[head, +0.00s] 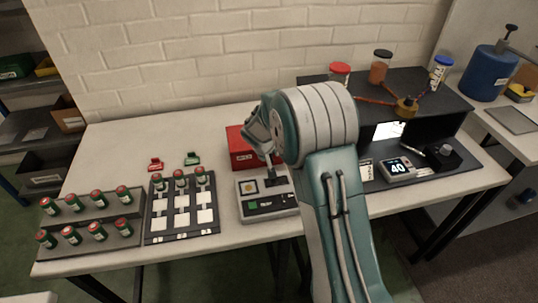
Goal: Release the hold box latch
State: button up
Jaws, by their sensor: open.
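A red box (237,150) sits on the table behind a grey device; it looks like the hold box. Its right part is hidden behind my arm and gripper, and I cannot make out a latch on it. My gripper (266,148) is open, at the front right of the red box and above the grey device (262,205). Whether it touches the box cannot be told. Nothing shows between its fingers.
Green bottles with red caps stand in a grey rack (88,238) and on a dark tray (182,221) at left. Red (156,164) and green (192,159) clips lie behind. A black shelf (438,90) with jars and a scale reading 40 (397,169) are at right.

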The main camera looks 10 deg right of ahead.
grip_shut()
jog(key=shift+d+y, duration=0.1)
jog(key=shift+y, duration=0.2)
jog(key=shift+s+d+y, duration=0.1)
jog(key=shift+y, duration=0.5)
jog(key=shift+m+y, duration=0.3)
jog(key=shift+y, duration=0.4)
jog(key=shift+f, duration=0.1)
grip_release()
jog(key=shift+r, duration=0.25)
